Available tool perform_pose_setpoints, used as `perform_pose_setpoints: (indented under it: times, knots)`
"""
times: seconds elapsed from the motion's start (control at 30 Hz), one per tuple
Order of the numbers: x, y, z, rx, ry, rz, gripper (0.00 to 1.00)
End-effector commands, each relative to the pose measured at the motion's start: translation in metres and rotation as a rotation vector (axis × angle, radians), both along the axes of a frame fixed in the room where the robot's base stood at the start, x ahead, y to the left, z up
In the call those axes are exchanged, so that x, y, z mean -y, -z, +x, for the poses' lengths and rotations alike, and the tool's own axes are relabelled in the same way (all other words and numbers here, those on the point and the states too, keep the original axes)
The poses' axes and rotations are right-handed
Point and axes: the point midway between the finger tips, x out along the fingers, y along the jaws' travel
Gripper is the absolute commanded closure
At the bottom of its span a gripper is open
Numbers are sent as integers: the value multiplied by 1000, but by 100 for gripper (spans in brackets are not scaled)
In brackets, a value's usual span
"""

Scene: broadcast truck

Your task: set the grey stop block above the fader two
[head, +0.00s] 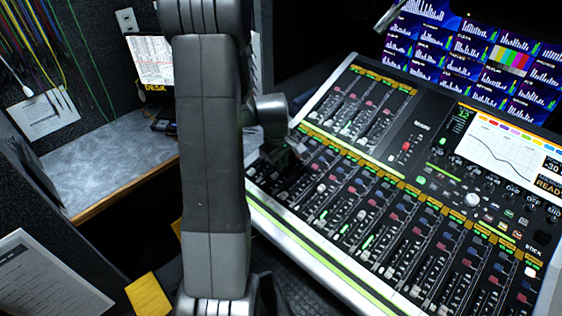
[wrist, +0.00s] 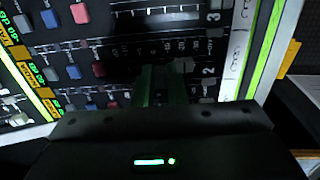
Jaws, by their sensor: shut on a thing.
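My gripper (wrist: 162,82) points down at the mixing desk, its two dark green fingers close together over the strip marked 2. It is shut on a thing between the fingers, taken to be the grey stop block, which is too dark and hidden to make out. A small grey cap, which looks like fader two (wrist: 187,65), shows just right of the fingers in the wrist view, beside the printed 2. In the head view my gripper (head: 284,152) is low over the left end of the desk, partly behind my arm. I cannot tell whether it touches the panel.
The mixing desk (head: 335,245) carries several fader strips, with red and blue buttons (wrist: 80,13) beside the fingers in the wrist view. A screen (head: 500,145) and a monitor wall (head: 470,55) stand at the back right. A grey side table (head: 110,165) is at left.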

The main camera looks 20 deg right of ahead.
Motion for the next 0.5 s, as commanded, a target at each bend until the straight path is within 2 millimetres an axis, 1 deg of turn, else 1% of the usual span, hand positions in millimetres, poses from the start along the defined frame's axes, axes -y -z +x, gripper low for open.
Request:
perform_pose_setpoints:
  times: [0.33, 0.5]
  knots:
    - [1, 10, 1, 0, 0, 0, 100]
    - [1, 7, 0, 0, 0, 0, 100]
